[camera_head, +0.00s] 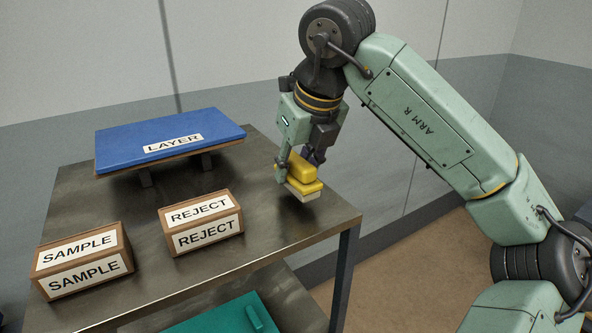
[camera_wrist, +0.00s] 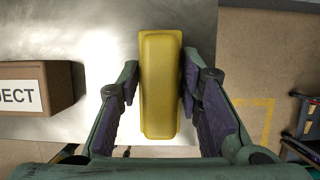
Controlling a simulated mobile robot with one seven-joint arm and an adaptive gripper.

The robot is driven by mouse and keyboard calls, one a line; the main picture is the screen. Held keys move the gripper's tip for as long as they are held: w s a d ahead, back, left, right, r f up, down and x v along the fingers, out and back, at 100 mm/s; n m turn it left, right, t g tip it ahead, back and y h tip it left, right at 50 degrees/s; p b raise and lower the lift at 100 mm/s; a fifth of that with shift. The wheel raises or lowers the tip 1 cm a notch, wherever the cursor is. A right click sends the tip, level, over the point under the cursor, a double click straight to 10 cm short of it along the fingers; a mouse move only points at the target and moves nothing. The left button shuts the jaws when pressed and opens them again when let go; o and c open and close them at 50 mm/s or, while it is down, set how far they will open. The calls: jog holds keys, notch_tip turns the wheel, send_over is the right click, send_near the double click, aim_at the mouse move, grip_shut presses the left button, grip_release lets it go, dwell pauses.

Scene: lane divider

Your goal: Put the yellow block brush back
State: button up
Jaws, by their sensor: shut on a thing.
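The yellow block brush (camera_head: 299,175) has a yellow grip on top and a pale underside. My gripper (camera_head: 299,165) is shut on it, near the right end of the metal table. In the wrist view the brush (camera_wrist: 160,85) lies lengthwise between the two fingers of my gripper (camera_wrist: 160,88), with a finger against each side. Its underside is hidden there. In the head view I cannot tell for sure whether the brush touches the table or hangs just above it.
The metal table (camera_head: 110,210) carries wooden blocks labelled SAMPLE (camera_head: 83,262) and REJECT (camera_head: 201,224), left of the brush. A blue LAYER board (camera_head: 170,137) stands raised at the back. A teal item (camera_head: 225,315) lies on a lower shelf. The table's right edge is close to my gripper.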

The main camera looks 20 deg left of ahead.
jog(key=shift+f, duration=0.85)
jog(key=shift+f, duration=0.2)
jog(key=o, duration=1.1)
jog(key=shift+r, duration=0.2)
